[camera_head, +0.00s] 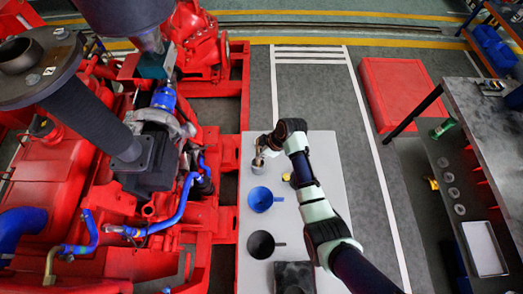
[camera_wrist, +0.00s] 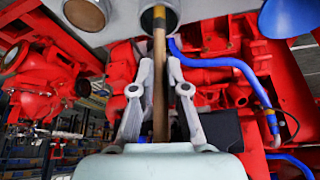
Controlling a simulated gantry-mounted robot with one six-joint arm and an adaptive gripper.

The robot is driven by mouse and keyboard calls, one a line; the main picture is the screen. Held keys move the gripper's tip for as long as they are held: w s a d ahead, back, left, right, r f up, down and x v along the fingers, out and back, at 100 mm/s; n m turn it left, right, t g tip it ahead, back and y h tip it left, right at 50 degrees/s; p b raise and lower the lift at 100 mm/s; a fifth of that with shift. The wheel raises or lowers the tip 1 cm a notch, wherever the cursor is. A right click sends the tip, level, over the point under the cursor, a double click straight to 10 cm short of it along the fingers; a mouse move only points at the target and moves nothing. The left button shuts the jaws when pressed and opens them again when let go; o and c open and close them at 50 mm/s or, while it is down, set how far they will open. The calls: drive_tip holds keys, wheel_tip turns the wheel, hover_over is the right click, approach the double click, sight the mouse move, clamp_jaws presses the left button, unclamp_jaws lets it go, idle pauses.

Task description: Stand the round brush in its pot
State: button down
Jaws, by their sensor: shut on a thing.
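The round brush has a tan wooden handle, which shows in the wrist view (camera_wrist: 160,85) between the two fingers. My gripper (camera_wrist: 160,75) is shut on this handle. In the head view my gripper (camera_head: 265,147) is over the far-left part of the pale table. The grey metal pot (camera_head: 258,168) stands just below it in the picture. In the wrist view the pot (camera_wrist: 174,22) is at the top, and the brush's far end overlaps its mouth. I cannot tell how deep the brush reaches, and its bristles are not clearly seen.
A blue funnel (camera_head: 261,199) and a black funnel (camera_head: 262,244) lie on the pale table (camera_head: 328,150) nearer the camera. A small yellow-topped tin (camera_head: 287,177) stands right of the pot. The red pumpset (camera_head: 60,190) borders the table on the left. The table's far right is clear.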

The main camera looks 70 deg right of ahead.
drive_tip(key=shift+f, duration=0.15)
drive_tip(key=shift+f+b, duration=0.3)
drive_tip(key=shift+f, duration=0.25)
idle(0.7)
drive_tip(key=c, duration=0.7)
unclamp_jaws()
wheel_tip(320, 180, up, 7)
drive_tip(key=p, duration=0.6)
drive_tip(key=shift+p, duration=0.4)
